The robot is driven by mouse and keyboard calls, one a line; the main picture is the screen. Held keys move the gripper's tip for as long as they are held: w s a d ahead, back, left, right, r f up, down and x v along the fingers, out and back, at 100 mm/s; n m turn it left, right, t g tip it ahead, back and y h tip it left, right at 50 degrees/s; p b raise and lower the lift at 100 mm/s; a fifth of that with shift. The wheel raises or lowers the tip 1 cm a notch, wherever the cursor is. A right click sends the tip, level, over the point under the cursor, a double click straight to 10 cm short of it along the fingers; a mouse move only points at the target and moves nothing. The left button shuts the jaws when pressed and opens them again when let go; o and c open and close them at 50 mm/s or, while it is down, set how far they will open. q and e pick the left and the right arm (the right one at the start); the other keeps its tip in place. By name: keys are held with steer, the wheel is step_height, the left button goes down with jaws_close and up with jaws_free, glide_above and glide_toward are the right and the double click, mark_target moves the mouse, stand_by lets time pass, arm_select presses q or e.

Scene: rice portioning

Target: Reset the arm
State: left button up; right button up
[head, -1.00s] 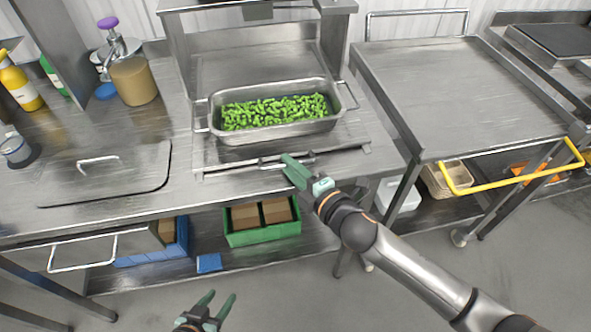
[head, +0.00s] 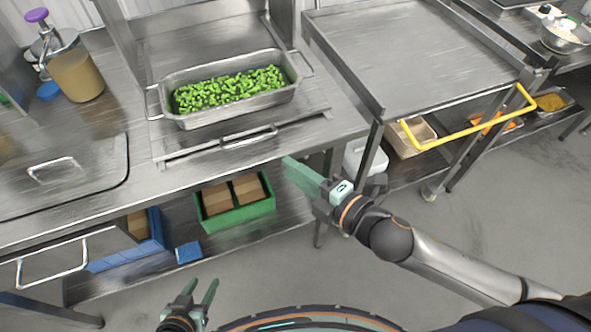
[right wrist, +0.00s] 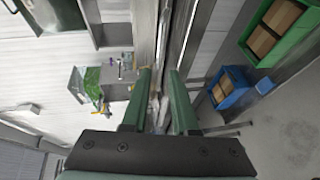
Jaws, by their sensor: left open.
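My left gripper (head: 203,284) is low in the head view, over the floor in front of the counter. Its two green fingers stand apart with nothing between them. My right gripper (head: 288,163) is in front of the counter's edge, below the drawer-like handle of the tray stand. In the right wrist view its two fingers (right wrist: 160,72) are apart, with a gap and nothing held between them.
A steel pan (head: 204,119) of green vegetables sits on the counter. A green crate (head: 237,224) and blue bins stand on the shelf below. A steel cart with a yellow handle (head: 470,130) stands to the right. The floor in front is clear.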

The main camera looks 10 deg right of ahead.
stand_by(0.4)
steer(key=s+d+f+m+g+h, duration=0.2)
steer(key=s+d+f+m, duration=0.3)
steer(key=f+m, duration=0.6)
steer(key=s+d+f+m+g+h, duration=0.2)
steer(key=s+d+f+m+h, duration=0.2)
steer(key=s+f+m, duration=0.3)
step_height(320, 180, down, 4)
steer(key=d+m, duration=0.1)
steer(key=m, duration=0.3)
steer(key=shift+s+f+h, duration=0.15)
steer(key=shift+h, duration=0.25)
steer(key=shift+a, duration=0.1)
